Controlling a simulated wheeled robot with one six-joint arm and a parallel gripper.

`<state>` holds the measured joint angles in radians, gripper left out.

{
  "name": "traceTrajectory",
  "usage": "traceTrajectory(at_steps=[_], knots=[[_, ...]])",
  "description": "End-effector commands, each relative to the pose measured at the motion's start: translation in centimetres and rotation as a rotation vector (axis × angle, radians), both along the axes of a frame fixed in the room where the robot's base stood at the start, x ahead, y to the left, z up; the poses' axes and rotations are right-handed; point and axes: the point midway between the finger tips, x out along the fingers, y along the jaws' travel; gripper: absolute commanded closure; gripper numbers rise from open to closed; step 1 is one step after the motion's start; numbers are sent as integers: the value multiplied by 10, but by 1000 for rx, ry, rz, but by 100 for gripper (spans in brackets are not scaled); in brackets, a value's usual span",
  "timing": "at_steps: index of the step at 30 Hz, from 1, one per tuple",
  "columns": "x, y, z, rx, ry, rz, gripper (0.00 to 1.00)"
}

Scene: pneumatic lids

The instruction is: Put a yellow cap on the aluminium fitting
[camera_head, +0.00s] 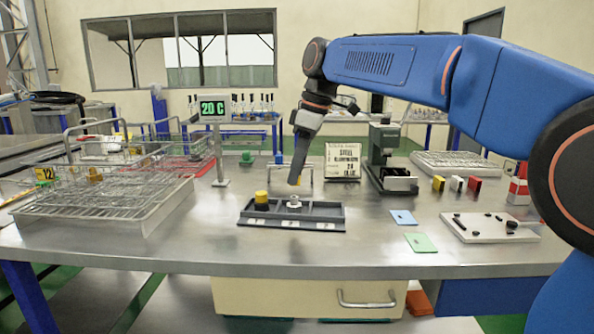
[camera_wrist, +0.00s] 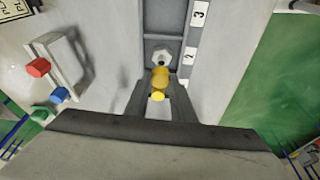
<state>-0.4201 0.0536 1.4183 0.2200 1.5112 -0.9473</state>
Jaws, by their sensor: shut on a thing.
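My gripper (camera_head: 293,181) points down just above the aluminium fitting (camera_head: 294,202) in the middle of a dark grey tray (camera_head: 325,213). In the wrist view its fingers (camera_wrist: 160,90) are shut on a yellow cap (camera_wrist: 160,77). The fitting (camera_wrist: 161,57) shows just beyond the cap as a pale metal piece with a dark opening, apart from it in the picture. The gap in height cannot be told. A second yellow piece (camera_wrist: 158,97) shows lower between the fingers. A yellow-topped piece (camera_head: 261,197) stands in the tray's left compartment. The held cap is mostly hidden in the head view.
A wire basket (camera_head: 100,212) stands at left, beside a 20 C display (camera_head: 214,109). A sign (camera_head: 343,160) and a dark green device (camera_head: 383,150) stand behind. Blue (camera_head: 403,217) and green (camera_head: 420,242) cards and a white plate (camera_head: 490,228) lie to the right.

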Motion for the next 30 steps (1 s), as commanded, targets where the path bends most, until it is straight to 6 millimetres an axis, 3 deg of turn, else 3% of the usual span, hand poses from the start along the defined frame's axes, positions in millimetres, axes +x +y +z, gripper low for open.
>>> traceTrajectory(at_steps=[20,30], knots=[[0,0,-28,0,0,14,98],[0,0,-30,0,0,14,98]])
